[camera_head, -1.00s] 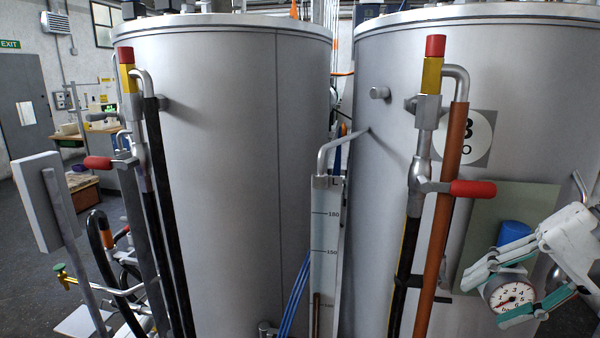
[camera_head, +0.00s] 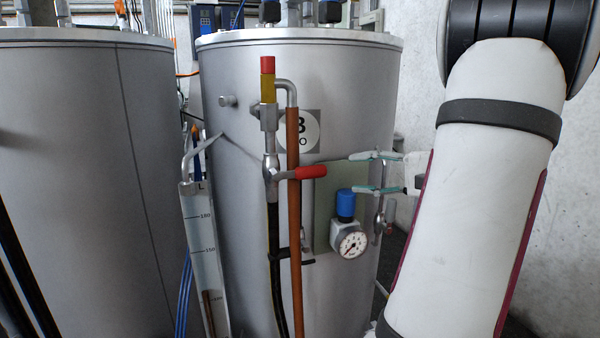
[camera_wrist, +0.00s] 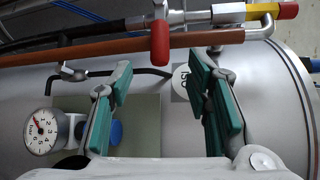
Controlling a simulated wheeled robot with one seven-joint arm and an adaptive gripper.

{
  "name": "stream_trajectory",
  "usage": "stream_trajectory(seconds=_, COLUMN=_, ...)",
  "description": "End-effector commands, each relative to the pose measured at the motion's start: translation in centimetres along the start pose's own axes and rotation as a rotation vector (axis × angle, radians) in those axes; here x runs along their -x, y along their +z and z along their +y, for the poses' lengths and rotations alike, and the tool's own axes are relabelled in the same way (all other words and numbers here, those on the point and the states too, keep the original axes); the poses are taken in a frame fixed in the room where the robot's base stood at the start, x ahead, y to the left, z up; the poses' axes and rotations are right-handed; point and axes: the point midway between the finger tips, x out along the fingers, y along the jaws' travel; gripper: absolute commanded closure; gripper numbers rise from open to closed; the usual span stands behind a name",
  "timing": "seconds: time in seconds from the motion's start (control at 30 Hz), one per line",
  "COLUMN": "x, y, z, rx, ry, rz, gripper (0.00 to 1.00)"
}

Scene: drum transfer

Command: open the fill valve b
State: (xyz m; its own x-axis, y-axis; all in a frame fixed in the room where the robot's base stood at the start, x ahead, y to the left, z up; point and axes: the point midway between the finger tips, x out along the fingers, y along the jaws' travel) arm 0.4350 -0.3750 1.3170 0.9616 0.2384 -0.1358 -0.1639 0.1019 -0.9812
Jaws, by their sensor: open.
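Fill valve b has a red lever handle (camera_head: 311,172) sticking out to the right from its grey valve body (camera_head: 270,163) on the front of drum B (camera_head: 235,200). In the wrist view the red handle (camera_wrist: 159,42) points down, between the lines of my two fingers and beyond their tips. My gripper (camera_head: 354,172) is open and empty, just right of the handle's end, with one finger above and one below its level. The wrist view shows the green-padded fingers of my gripper (camera_wrist: 160,78) spread wide. No contact with the handle shows.
An orange-brown pipe (camera_head: 293,230) and a dark hose (camera_head: 274,260) run down beside the valve. A gauge with a blue knob (camera_head: 350,243) sits below my gripper. A level scale (camera_head: 202,245) stands left of drum B. Another drum (camera_head: 90,150) is at the left.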

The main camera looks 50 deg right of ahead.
Motion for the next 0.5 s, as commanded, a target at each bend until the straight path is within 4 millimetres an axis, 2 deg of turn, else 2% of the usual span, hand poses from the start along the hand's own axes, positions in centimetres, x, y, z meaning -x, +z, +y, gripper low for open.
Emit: stream_trajectory(seconds=0.5, x=-9.7, y=0.2, z=0.0, rx=-0.002, ry=0.002, rz=-0.005, gripper=0.55)
